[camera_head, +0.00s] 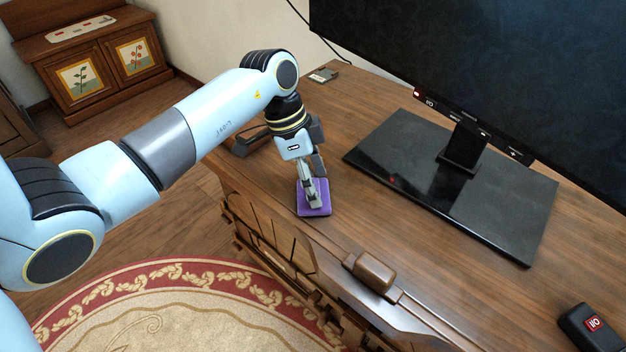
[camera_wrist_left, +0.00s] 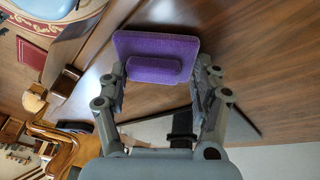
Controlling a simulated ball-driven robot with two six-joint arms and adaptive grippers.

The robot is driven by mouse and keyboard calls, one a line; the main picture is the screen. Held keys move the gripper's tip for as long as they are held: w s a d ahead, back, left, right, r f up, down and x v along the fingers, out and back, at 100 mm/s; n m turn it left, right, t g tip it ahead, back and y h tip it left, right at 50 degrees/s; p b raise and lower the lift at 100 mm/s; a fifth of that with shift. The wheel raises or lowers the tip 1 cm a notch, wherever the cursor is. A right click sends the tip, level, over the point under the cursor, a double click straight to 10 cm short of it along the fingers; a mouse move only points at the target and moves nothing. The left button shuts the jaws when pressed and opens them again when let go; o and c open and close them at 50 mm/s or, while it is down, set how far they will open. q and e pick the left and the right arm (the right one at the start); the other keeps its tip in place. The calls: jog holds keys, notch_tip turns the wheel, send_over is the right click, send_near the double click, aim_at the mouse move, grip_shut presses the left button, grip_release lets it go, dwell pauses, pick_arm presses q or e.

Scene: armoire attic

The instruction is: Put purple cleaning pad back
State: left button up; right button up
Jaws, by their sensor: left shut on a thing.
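The purple cleaning pad (camera_head: 315,207) is a flat square pad at the front edge of the wooden cabinet top (camera_head: 330,240). My left gripper (camera_head: 312,190) is over it, pointing down, with its fingers at the pad. In the left wrist view the pad (camera_wrist_left: 160,45) shows a raised purple grip bar, and the fingers of the left gripper (camera_wrist_left: 158,75) are on either side of that bar. The left gripper is shut on the pad. Whether the pad touches the cabinet top cannot be told. My right gripper is not in view.
A monitor on a black stand (camera_head: 500,200) takes up the middle and right of the top. A black device with a red label (camera_head: 592,328) lies at the front right. A small dark card-like item (camera_head: 323,75) lies at the back. Bare wood lies between pad and stand.

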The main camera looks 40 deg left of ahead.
pick_arm(q)
jog(key=o, duration=1.1)
jog(key=shift+f, duration=0.15)
jog(key=o, duration=0.4)
jog(key=shift+o, duration=0.3)
jog(key=p+v, duration=0.3)
jog(key=v, duration=0.9)
jog(key=shift+p, duration=0.3)
